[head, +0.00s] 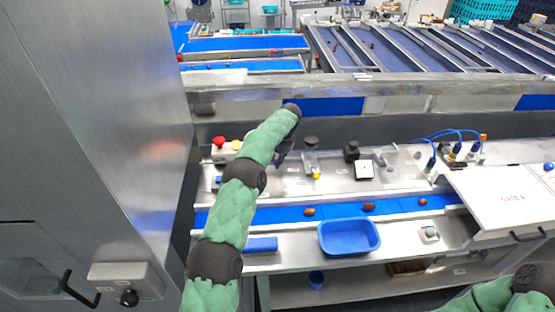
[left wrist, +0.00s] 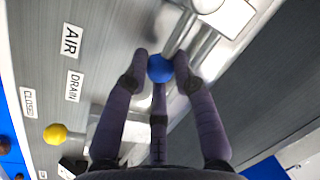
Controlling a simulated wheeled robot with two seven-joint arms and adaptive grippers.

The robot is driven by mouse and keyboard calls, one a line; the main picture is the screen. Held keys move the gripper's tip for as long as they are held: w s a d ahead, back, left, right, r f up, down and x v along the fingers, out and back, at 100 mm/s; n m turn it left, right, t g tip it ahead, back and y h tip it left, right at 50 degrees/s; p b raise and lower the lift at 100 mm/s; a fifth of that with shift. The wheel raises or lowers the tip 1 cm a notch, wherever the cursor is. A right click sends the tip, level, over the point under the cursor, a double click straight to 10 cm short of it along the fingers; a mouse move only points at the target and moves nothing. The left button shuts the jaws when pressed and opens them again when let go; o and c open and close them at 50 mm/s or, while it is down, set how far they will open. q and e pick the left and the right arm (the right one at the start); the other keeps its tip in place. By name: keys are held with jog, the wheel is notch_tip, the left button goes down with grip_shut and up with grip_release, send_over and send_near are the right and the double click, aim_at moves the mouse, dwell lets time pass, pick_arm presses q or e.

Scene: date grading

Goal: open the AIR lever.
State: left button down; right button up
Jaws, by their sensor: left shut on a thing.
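A blue ball knob (left wrist: 160,68) shows in the middle of the left wrist view, on a metal lever bar that runs up and right. My left gripper (head: 281,160) reaches down to the metal panel in the head view. In the left wrist view the fingers of my left gripper (left wrist: 160,60) are closed around the blue knob. An AIR label (left wrist: 71,40) and a DRAIN label (left wrist: 74,87) lie on the panel to the left of the knob. In the head view the knob is hidden by my gripper. My right gripper is out of view.
A yellow knob (left wrist: 55,134) stands nearby; it also shows in the head view (head: 316,176). A red button (head: 219,142) is left of my arm. A blue tray (head: 349,237) stands in front of the blue belt (head: 337,211). A tall steel cabinet (head: 105,120) is close on the left.

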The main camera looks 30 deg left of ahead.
pick_arm(q)
jog(key=shift+f, duration=0.1)
dwell(0.3)
jog(key=c, duration=1)
grip_release()
jog(key=shift+w, duration=0.15)
jog(key=r, duration=0.4)
jog(key=d+r, duration=0.1)
jog(key=r, duration=0.3)
jog(key=d+r, duration=0.1)
jog(key=r, duration=0.2)
jog(key=shift+d+r, duration=0.2)
jog(key=shift+r, duration=0.2)
